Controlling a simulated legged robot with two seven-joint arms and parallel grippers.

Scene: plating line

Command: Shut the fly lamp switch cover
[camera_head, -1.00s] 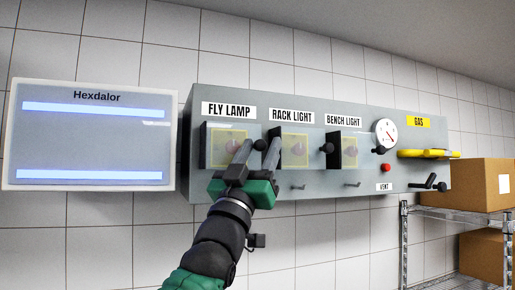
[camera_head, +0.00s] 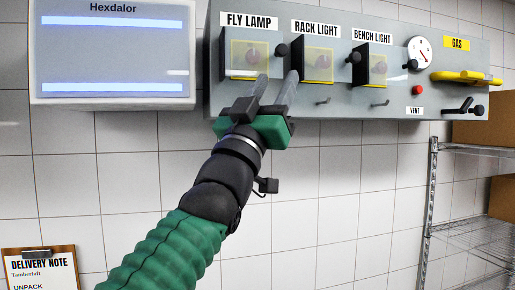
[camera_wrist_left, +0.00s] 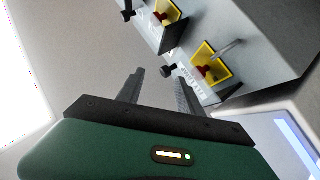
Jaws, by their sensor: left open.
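The fly lamp switch is a yellow plate (camera_head: 245,57) with a red switch under the FLY LAMP label (camera_head: 249,20) in the head view. Its clear cover shows only faintly, and I cannot tell its angle there. In the left wrist view a red switch (camera_wrist_left: 206,73) sits on a yellow plate (camera_wrist_left: 203,54), with a thin pale strip standing out beside it. A black knob (camera_head: 282,50) is right of the fly lamp plate. My left gripper (camera_head: 277,80) is open and empty, its fingers pointing up in front of the panel, below the knob. My right gripper is out of view.
The grey panel (camera_head: 345,95) also carries the rack light plate (camera_head: 318,65), bench light plate (camera_head: 377,70), a gauge (camera_head: 420,54), a red button (camera_head: 418,90) and a yellow gas handle (camera_head: 462,76). A screen (camera_head: 112,60) hangs at left. A wire shelf (camera_head: 470,150) stands at right.

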